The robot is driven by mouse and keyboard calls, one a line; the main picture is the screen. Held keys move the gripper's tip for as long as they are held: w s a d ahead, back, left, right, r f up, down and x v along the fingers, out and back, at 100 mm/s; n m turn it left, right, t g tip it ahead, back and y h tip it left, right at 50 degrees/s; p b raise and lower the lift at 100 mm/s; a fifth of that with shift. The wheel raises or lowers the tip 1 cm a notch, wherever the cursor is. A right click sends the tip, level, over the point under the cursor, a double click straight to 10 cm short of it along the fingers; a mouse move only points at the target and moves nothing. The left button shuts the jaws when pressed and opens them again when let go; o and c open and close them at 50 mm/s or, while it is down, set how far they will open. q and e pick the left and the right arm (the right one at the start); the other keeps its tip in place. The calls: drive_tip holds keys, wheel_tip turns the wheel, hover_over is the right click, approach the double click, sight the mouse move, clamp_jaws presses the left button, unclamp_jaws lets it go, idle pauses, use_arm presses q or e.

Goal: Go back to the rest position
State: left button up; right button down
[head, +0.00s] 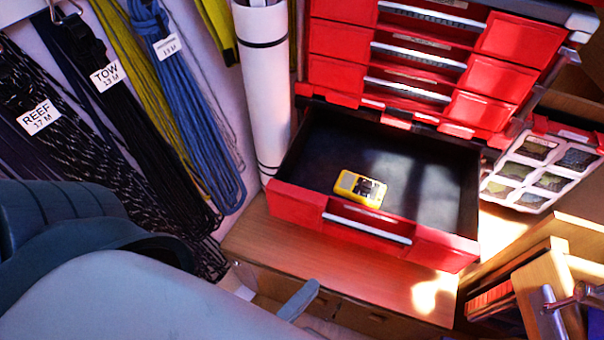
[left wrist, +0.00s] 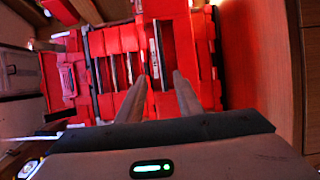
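My left gripper (left wrist: 160,80) shows in the left wrist view with its two grey fingers apart and nothing between them. In the head view my left arm fills the lower left, and only a grey finger-like tip (head: 298,300) shows past it, in front of the wooden surface. The rest of that gripper is hidden. My right gripper is in neither view.
A red drawer cabinet (head: 335,42) has its bottom drawer (head: 290,205) pulled open, with a yellow device (head: 360,188) inside. Coiled lines (head: 180,90) hang at left beside a white roll (head: 265,90). A compartment case (head: 540,170) and wooden boxes (head: 545,275) stand at right.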

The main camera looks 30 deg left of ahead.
use_arm(q)
drive_tip(key=shift+s, duration=0.1)
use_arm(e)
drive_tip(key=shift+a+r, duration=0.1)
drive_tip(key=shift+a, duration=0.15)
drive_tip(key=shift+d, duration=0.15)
use_arm(q)
drive_tip(key=w+a+f+m+g, duration=0.1)
drive_tip(key=f+m+g, duration=0.4)
drive_tip(key=f, duration=1.7)
drive_tip(key=w+a+f+m+g+y, duration=0.1)
drive_tip(key=a+f+m+g, duration=0.3)
drive_tip(key=f+m, duration=0.9)
wheel_tip(320, 180, down, 10)
drive_tip(key=shift+w+f+g+y, duration=0.2)
drive_tip(key=shift+w+g+y, duration=0.1)
drive_tip(key=shift+w+g, duration=0.45)
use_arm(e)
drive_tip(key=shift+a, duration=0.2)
use_arm(q)
drive_tip(key=shift+s+a, duration=0.1)
drive_tip(key=shift+a, duration=0.05)
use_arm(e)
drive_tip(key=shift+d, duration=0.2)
use_arm(q)
drive_tip(key=shift+a, duration=0.2)
